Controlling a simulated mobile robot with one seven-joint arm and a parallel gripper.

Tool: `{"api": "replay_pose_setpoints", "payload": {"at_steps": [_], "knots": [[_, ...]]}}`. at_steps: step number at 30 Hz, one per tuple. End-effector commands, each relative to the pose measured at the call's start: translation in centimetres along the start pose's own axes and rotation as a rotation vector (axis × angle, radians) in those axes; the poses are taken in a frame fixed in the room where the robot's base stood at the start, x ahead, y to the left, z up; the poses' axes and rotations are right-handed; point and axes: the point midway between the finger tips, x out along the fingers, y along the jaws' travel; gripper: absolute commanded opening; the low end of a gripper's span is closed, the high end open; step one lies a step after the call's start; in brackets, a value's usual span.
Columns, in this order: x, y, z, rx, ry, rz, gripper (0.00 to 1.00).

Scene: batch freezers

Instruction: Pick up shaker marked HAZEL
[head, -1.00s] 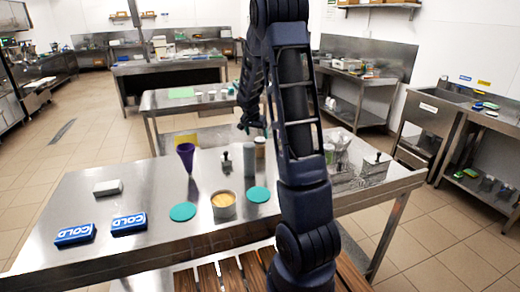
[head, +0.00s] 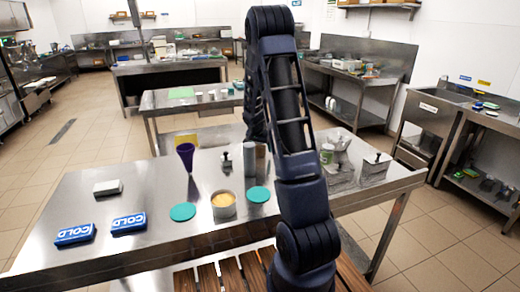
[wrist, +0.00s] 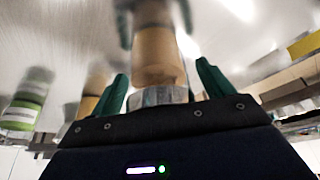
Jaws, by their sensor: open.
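My gripper (wrist: 163,72) is open in the wrist view, its two green fingers apart. A blurred tan shaker (wrist: 158,52) with a grey end shows between or just beyond the fingers; I cannot tell if they touch. A second tan shaker (wrist: 93,88) is partly hidden beside the left finger. A green-and-white labelled container (wrist: 24,108) is farther left. I cannot read HAZEL on any of them. In the head view my arm hides the gripper. A green-labelled container (head: 327,154) shows just right of my arm.
A small black-topped container (head: 226,161) stands near the cup.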

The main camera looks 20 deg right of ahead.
Motion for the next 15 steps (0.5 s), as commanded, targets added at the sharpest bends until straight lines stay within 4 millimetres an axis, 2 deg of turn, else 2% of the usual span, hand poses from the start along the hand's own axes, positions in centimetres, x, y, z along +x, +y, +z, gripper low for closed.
{"api": "replay_pose_setpoints", "payload": {"at_steps": [6,13,14,15], "knots": [[0.05,-0.03,0.0,-0.001,0.0,-0.001,0.78],[0.04,-0.03,0.0,-0.001,0.0,0.0,0.33],[0.03,-0.04,0.0,-0.001,0.0,0.0,0.28],[0.02,-0.04,-0.01,-0.001,0.001,-0.001,0.28]]}}
